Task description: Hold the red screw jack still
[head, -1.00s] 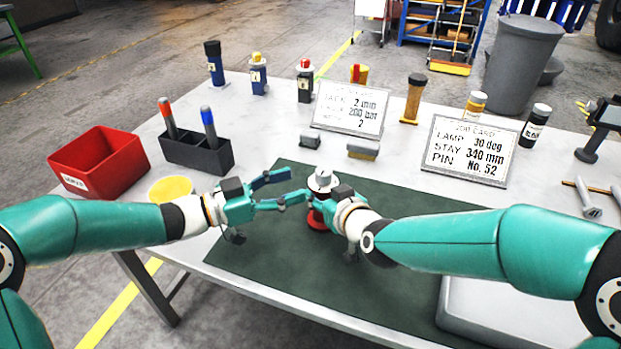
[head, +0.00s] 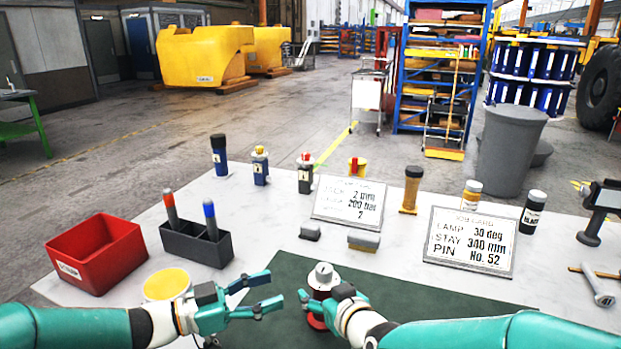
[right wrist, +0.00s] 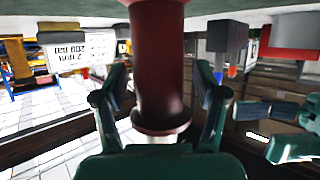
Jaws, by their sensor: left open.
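The red screw jack (head: 319,322) stands upright on the dark green mat (head: 410,303), with a pale round top (head: 323,276) and a red base. My right gripper (head: 315,300) is around its body and partly hides it.
A red bin (head: 97,255), a black holder (head: 196,244) with two markers and a yellow round item (head: 166,284) are on the left. Two small blocks, a sign (head: 349,202) and a job card (head: 470,243) stand behind the mat. Several bottles line the back.

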